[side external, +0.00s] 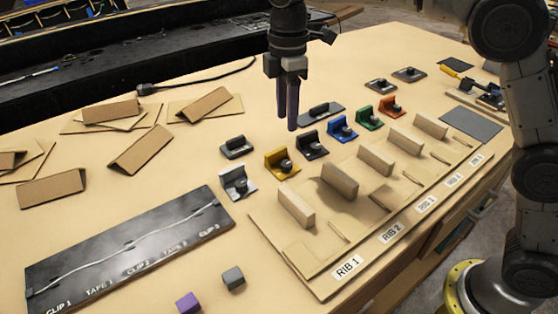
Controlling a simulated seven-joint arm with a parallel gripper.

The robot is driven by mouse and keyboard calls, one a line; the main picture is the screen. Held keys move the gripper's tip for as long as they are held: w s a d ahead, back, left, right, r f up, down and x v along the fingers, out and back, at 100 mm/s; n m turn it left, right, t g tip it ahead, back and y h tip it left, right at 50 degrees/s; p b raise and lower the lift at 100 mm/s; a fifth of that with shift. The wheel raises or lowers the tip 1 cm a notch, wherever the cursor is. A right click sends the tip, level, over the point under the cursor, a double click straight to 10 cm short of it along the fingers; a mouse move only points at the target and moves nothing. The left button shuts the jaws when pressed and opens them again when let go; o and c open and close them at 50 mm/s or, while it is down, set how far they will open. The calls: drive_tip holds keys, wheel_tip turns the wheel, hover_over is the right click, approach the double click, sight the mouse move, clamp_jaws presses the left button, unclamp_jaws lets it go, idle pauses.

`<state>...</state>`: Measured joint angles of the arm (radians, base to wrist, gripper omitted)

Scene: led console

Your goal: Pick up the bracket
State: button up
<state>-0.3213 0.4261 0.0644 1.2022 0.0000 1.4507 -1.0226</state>
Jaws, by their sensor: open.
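Several L-shaped brackets with dark round knobs stand in a slanting row on the wooden table: a white one (236,184), a yellow one (281,163), a black one (312,146), a blue one (342,128), a green one (369,118) and a red one (391,107). Which one is meant cannot be told from the view. My gripper (287,122) points down, open and empty, behind the yellow and black brackets in the picture. Its fingers look close together from this angle. It appears above the table, apart from the brackets.
A board with upright wooden ribs (296,208) lies in front of the brackets. Flat dark parts with handles (320,113) lie behind them.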

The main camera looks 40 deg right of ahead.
sight(287, 164)
wheel_tip(287, 164, down, 12)
drive_tip(key=shift+f, duration=0.2)
clamp_jaws()
idle(0.5)
